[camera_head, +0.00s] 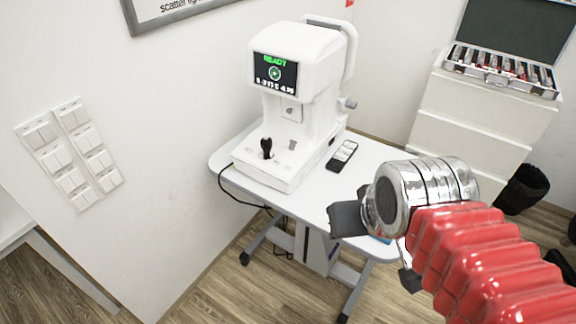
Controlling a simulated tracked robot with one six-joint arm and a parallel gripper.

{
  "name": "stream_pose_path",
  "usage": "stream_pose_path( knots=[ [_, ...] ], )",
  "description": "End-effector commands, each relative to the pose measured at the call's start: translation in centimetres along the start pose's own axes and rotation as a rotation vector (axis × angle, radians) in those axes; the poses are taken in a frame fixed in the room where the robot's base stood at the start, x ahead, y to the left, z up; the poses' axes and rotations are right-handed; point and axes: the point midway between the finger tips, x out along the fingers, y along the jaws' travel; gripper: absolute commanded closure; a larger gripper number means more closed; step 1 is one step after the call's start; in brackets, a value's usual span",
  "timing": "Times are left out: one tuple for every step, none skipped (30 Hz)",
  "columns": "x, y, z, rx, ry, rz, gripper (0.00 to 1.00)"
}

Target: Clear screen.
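The screen (275,73) is on the upper front of a white eye-test machine (305,45). It is lit, with green "READY" text, a green ring and a line of small white characters that I cannot read surely. A black joystick (266,148) stands on the machine's base. My gripper (380,250) is at the right front of the table, well below and right of the screen. Its two dark fingers are apart, with nothing seen between them. My red-sleeved arm hides part of the table's right side.
The machine stands on a white table (312,190) with a dark remote (342,155) beside it. An open lens case (500,70) sits on white drawers (470,130). Switches (70,155) are on the left wall.

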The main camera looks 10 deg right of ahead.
Motion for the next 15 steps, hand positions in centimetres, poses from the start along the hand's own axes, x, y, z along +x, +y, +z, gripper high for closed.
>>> stream_pose_path(
  knots=[
    [0.0,0.0,0.0,0.0,0.0,0.0,0.78],
    [0.0,0.0,0.0,0.0,0.0,0.0,0.78],
    [0.0,0.0,0.0,0.0,0.0,0.0,0.78],
    [0.0,0.0,0.0,0.0,0.0,0.0,0.78],
    [0.0,0.0,0.0,0.0,0.0,0.0,0.78],
    [0.0,0.0,0.0,0.0,0.0,0.0,0.78],
    [0.0,0.0,0.0,0.0,0.0,0.0,0.78],
    [0.0,0.0,0.0,0.0,0.0,0.0,0.78],
    [0.0,0.0,0.0,0.0,0.0,0.0,0.78],
    [0.0,0.0,0.0,0.0,0.0,0.0,0.78],
    [0.0,0.0,0.0,0.0,0.0,0.0,0.8],
    [0.0,0.0,0.0,0.0,0.0,0.0,0.83],
    [0.0,0.0,0.0,0.0,0.0,0.0,0.85],
    [0.0,0.0,0.0,0.0,0.0,0.0,0.87],
    [0.0,0.0,0.0,0.0,0.0,0.0,0.9]
  ],
)
